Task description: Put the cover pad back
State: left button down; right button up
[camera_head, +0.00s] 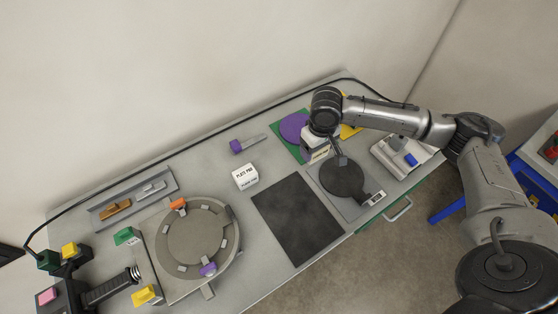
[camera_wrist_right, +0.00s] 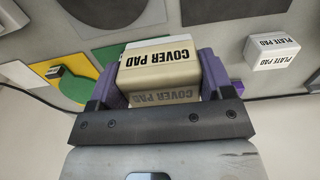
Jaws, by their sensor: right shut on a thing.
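My right gripper (camera_wrist_right: 163,76) has purple fingers and is shut on the cover pad (camera_wrist_right: 160,62), a cream block with black "COVER PAD" lettering. In the head view the pad (camera_head: 316,150) hangs below my right wrist, between the green mat (camera_head: 284,138) with a purple disc (camera_head: 293,127) and the grey plate with a black disc (camera_head: 345,180). The gap between pad and table cannot be judged. The white plate pad (camera_head: 245,176) stands to its left, and it also shows at right in the wrist view (camera_wrist_right: 271,50). My left gripper is not in view.
A dark mat (camera_head: 298,220) lies in the middle of the table. A round grey clamp fixture (camera_head: 196,246) is at left, with a grey tray (camera_head: 133,199) behind it. A purple-handled tool (camera_head: 247,143) lies near the back. A white-grey device (camera_head: 400,157) stands at right.

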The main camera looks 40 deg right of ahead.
jog(key=w+a+f, duration=0.2)
jog(key=w, duration=0.1)
jog(key=w+a+f+b, duration=0.1)
jog(key=w+a+f, duration=0.1)
jog(key=w, duration=0.1)
jog(key=w+a+f, duration=0.2)
jog(key=w, duration=0.1)
jog(key=shift+w+f+b, duration=0.3)
jog(key=shift+w, duration=0.1)
jog(key=shift+f+b, duration=0.35)
jog(key=shift+f, duration=1.7)
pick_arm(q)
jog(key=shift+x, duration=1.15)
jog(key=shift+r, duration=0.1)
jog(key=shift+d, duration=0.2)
pick_arm(e)
jog(key=o, duration=1.1)
jog(key=shift+f, duration=0.1)
jog(key=shift+c, duration=0.2)
pick_arm(q)
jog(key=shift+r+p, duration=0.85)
jog(key=shift+p, duration=0.1)
pick_arm(e)
notch_tip(320, 180, up, 12)
jog(key=shift+r, duration=0.2)
